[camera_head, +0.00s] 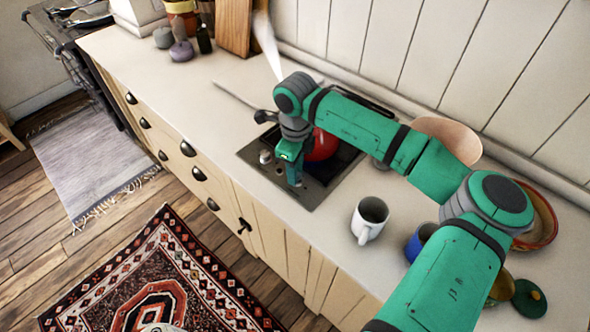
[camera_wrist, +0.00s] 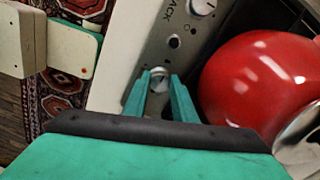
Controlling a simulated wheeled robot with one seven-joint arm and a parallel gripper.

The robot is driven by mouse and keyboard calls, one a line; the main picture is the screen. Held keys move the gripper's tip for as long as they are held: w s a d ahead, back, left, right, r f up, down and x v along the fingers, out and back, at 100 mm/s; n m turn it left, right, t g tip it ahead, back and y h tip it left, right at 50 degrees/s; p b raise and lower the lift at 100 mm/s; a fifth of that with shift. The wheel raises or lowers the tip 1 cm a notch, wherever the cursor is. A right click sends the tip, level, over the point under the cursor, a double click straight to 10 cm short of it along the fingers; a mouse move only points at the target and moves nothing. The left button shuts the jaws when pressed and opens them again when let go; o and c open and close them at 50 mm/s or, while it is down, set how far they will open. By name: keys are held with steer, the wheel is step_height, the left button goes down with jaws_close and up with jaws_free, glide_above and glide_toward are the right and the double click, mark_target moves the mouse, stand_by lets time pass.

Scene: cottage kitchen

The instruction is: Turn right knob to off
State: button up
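The hob (camera_head: 318,188) is set into the counter, with a front control strip. In the wrist view the strip (camera_wrist: 182,65) carries a silver right knob (camera_wrist: 159,77), just at and between my fingertips. The other knob (camera_wrist: 203,6) is farther up the strip; it also shows in the head view (camera_head: 265,157). My gripper (camera_wrist: 160,84) points down at the strip, fingers parted on either side of the right knob. I cannot tell whether they touch it. In the head view my gripper (camera_head: 294,180) hides the right knob.
A red pot (camera_wrist: 262,80) stands on the hob close beside my fingers; my arm partly covers it in the head view (camera_head: 322,146). A white mug (camera_head: 370,219) and a blue mug (camera_head: 416,243) stand right of the hob.

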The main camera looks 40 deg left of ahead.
steer(key=shift+w+d, duration=0.1)
steer(key=shift+d, duration=0.25)
steer(key=shift+d+m, duration=0.1)
steer(key=shift+m, duration=0.5)
steer(key=m, duration=0.7)
steer(key=shift+a+m, duration=0.2)
steer(key=shift+m, duration=0.1)
steer(key=m, duration=0.5)
steer(key=shift+m, duration=2)
steer(key=shift+a, duration=0.1)
steer(key=o, duration=0.8)
steer(key=shift+c, duration=0.2)
